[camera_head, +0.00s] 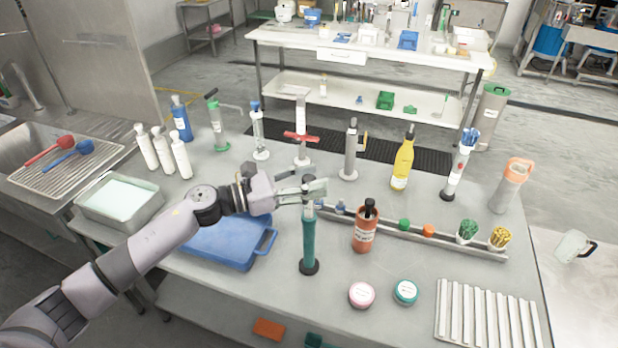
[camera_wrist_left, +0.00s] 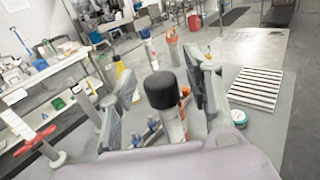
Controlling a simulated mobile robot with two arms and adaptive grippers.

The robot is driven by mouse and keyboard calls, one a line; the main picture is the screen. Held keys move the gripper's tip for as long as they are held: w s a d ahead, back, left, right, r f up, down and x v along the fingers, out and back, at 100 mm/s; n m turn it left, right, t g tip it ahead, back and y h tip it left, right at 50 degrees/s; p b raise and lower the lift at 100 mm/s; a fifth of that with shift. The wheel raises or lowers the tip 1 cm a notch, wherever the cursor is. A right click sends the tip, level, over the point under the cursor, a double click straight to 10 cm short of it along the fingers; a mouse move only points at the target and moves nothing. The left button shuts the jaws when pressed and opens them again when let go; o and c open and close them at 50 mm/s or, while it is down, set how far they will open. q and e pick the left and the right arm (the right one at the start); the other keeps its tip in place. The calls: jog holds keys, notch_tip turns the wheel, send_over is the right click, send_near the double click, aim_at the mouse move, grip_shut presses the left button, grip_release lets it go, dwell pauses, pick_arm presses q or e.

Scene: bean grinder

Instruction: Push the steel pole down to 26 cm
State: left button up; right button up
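A slim upright teal cylinder (camera_head: 309,238) on a round black base stands near the middle of the table in the head view. Its top end is partly hidden by my left gripper (camera_head: 316,187), which reaches in from the left at that height. In the left wrist view, the left gripper (camera_wrist_left: 162,98) has its two fingers spread, with a dark round cap (camera_wrist_left: 160,88) between them and gaps on both sides. The cap seems to be the top of this piece. My right gripper is not in view.
A brown bottle (camera_head: 365,235) stands close to the right of the cylinder. A blue tray (camera_head: 222,243) lies to its left, under my arm. Pink (camera_head: 361,295) and teal (camera_head: 405,291) jars stand in front right. A long rail (camera_head: 390,228) runs behind.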

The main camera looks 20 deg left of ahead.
pick_arm(q)
grip_shut()
dwell(0.4)
